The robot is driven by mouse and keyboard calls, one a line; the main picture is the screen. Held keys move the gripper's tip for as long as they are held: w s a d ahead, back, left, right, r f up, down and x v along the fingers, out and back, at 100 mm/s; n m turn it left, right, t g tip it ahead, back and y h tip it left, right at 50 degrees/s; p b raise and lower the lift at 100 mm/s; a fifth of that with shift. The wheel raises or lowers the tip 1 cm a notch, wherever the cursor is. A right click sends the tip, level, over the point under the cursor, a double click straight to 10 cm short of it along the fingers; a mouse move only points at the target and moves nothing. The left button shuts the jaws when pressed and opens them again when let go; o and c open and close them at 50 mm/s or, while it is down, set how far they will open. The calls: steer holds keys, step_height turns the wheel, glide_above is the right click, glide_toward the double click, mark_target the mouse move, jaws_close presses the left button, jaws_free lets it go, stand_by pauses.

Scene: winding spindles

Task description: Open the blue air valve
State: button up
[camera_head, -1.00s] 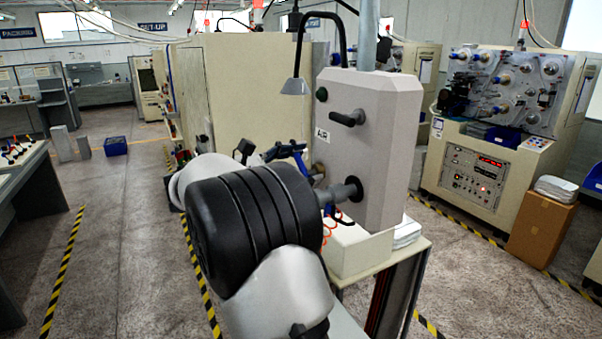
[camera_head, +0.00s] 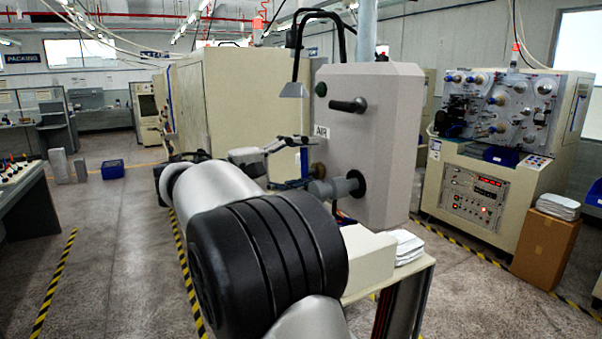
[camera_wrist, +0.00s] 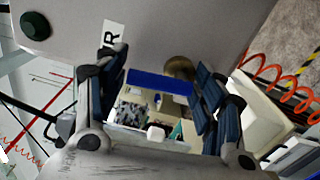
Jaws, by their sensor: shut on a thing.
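The grey AIR box (camera_head: 375,130) stands right of my arm in the head view, with a grey pipe stub and a brass valve body (camera_head: 319,171) at its lower left. My gripper (camera_head: 288,163) is beside that valve, its fingers partly hidden by my arm. In the wrist view the blue valve handle (camera_wrist: 160,82) spans between the two dark fingers of my gripper (camera_wrist: 158,92), which is shut on it. The brass part (camera_wrist: 181,67) shows just behind the handle, near the right finger. The handle's exact angle is hard to tell.
A dark grey handle (camera_head: 348,105) and a green button (camera_head: 321,89) are on the box front. Orange coiled hose (camera_wrist: 275,85) hangs right in the wrist view. A beige cabinet (camera_head: 235,100) stands behind.

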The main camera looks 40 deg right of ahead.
steer(key=shift+s+r+m+b, duration=0.2)
steer(key=shift+m+b, duration=0.2)
steer(key=shift+m, duration=0.2)
steer(key=o, duration=1.1)
steer(key=shift+s+d+f, duration=0.1)
steer(key=shift+s+d, duration=0.05)
steer(key=v, duration=1.2)
